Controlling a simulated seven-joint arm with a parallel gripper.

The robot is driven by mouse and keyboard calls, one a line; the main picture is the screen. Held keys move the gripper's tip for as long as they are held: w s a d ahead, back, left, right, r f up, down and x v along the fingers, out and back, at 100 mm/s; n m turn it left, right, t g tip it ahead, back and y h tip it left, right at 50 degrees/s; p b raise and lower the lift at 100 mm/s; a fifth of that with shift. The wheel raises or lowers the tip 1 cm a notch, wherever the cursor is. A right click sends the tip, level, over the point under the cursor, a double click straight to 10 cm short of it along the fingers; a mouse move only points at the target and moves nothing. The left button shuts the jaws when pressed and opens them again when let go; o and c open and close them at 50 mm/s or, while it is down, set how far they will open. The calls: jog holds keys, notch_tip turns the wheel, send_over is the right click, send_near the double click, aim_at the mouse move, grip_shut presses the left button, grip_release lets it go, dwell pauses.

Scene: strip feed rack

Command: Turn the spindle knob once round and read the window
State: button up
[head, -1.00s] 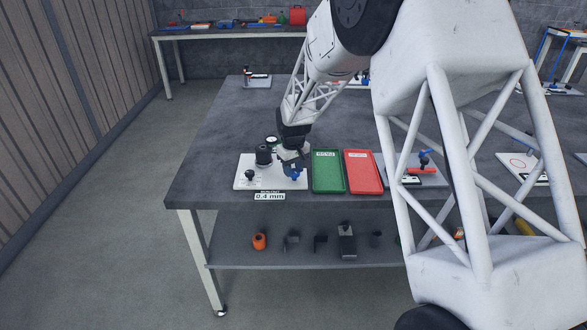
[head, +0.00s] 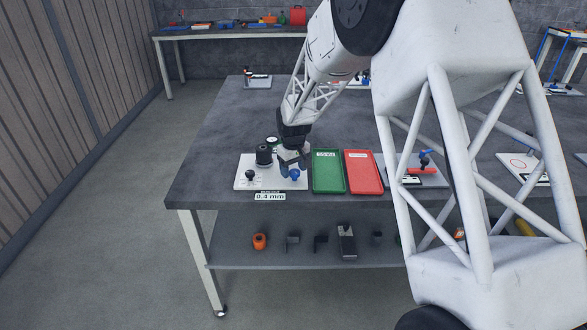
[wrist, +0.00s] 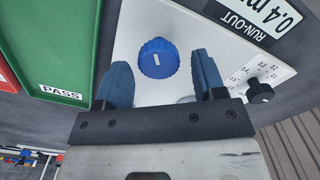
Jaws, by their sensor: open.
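The blue spindle knob (head: 295,174) stands on a white plate (head: 243,184) at the table's front left. In the wrist view the knob (wrist: 157,60) has a white line mark on its face. My gripper (head: 288,170) is over the plate at the knob. In the wrist view its blue fingers (wrist: 161,66) are open, one on each side of the knob, with visible gaps. I cannot tell a separate window.
A black cylinder (head: 264,155) and a round dial (head: 271,142) stand behind the gripper. A small black knob (wrist: 260,91) with a number scale is on the plate. A green PASS tray (head: 328,188) and a red tray (head: 363,187) lie just right of the plate.

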aim_at(294, 170)
jog(key=shift+r, duration=0.15)
jog(key=shift+r, duration=3.75)
